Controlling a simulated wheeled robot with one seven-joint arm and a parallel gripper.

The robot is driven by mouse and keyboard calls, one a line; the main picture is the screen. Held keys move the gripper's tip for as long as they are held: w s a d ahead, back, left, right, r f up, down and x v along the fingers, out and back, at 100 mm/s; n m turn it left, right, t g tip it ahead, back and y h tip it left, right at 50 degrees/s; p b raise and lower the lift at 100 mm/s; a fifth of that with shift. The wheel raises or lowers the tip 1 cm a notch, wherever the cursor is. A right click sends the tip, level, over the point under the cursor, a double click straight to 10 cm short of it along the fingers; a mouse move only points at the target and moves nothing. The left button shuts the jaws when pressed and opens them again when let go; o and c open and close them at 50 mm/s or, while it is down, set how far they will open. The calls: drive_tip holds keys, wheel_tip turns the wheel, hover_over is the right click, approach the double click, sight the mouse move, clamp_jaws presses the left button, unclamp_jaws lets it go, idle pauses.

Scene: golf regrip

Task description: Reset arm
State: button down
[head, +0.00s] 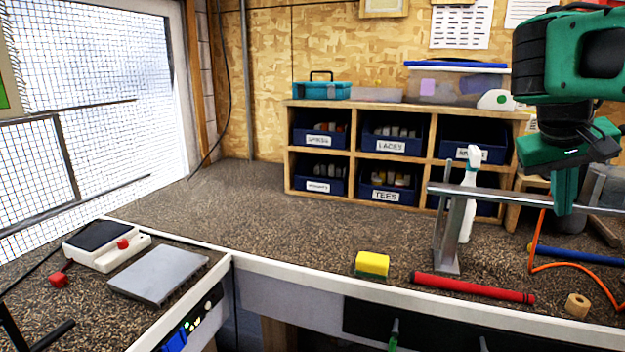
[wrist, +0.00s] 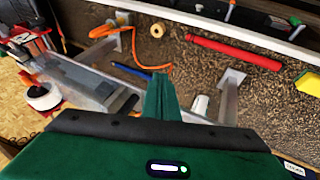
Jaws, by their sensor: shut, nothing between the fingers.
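My green gripper (head: 564,192) is at the right of the head view, pointing down above the bench by the metal rail. In the wrist view my gripper (wrist: 161,95) shows its fingers together and empty. A red grip (head: 472,288) lies on the bench below and to the left of it, and also shows in the wrist view (wrist: 234,52).
A white spray bottle (head: 467,200) stands behind the rail. A yellow sponge (head: 372,264), a tape roll (head: 577,305) and an orange hose (head: 588,270) lie on the bench. A shelf of labelled blue bins (head: 390,144) stands at the back. The bench's left middle (head: 260,210) is clear.

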drive_tip(key=s+a+f+m+g+y, duration=0.1)
drive_tip(key=s+a+f+y, duration=0.2)
drive_tip(key=s+f, duration=0.6)
drive_tip(key=s+a+f+m+g+y, duration=0.1)
drive_tip(key=s+a+f+y, duration=0.2)
drive_tip(key=s+f, duration=0.6)
wheel_tip(320, 180, down, 3)
drive_tip(key=shift+a+f, duration=0.2)
drive_tip(key=shift+a, duration=0.15)
drive_tip(key=shift+s+d, duration=0.15)
